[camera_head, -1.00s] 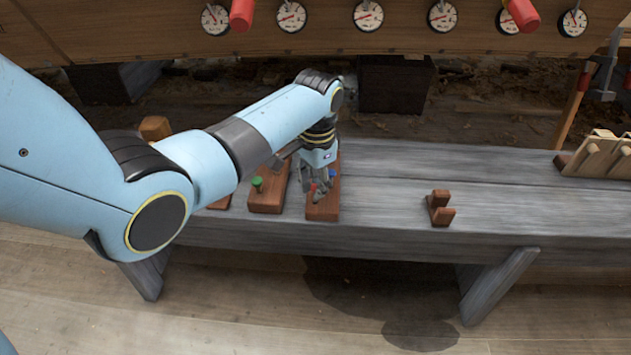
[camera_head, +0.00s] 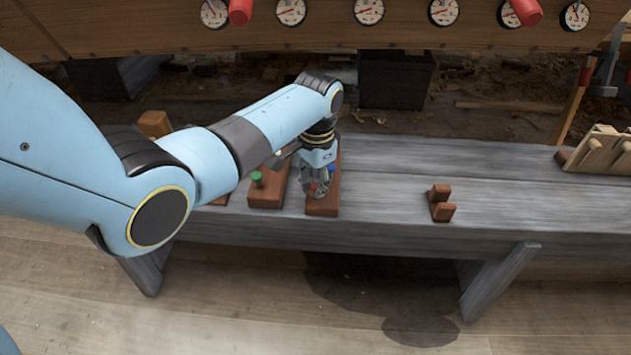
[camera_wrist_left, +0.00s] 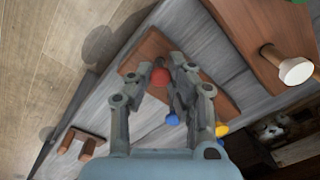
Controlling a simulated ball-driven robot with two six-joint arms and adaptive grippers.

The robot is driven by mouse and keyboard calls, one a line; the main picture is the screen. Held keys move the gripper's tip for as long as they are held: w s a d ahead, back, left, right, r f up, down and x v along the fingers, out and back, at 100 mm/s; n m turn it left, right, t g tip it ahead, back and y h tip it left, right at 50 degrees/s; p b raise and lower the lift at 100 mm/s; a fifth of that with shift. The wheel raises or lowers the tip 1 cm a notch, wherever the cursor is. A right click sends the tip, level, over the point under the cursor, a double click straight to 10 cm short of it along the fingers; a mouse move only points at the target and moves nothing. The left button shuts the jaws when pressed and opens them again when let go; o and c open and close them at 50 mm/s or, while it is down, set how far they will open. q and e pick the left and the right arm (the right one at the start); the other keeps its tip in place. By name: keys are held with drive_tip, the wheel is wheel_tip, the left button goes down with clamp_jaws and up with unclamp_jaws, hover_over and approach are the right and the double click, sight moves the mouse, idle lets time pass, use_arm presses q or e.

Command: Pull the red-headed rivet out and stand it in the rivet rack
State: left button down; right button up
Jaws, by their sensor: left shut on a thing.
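My left gripper (camera_head: 318,188) points down over a reddish-brown block (camera_head: 322,209) on the grey bench. It is shut on the red-headed rivet (camera_wrist_left: 160,77), whose red head shows between the fingertips in the left wrist view. The red head also shows small in the head view (camera_head: 313,187). The shank is mostly hidden, so I cannot tell whether it is still in the block. A blue head (camera_wrist_left: 172,119) and a yellow head (camera_wrist_left: 222,130) show near the fingers. I cannot tell which block is the rivet rack. My right gripper is not in view.
A neighbouring brown block (camera_head: 266,198) bears a green-headed peg (camera_head: 257,178). A white-headed peg (camera_wrist_left: 296,70) shows in the wrist view. A small notched wooden stand (camera_head: 440,206) is right on the bench (camera_head: 385,195), with bare planks between. Pale wooden pieces (camera_head: 600,152) stand far right.

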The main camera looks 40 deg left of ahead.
use_arm(q)
drive_tip(key=shift+f, duration=0.45)
drive_tip(key=c, duration=1.2)
unclamp_jaws()
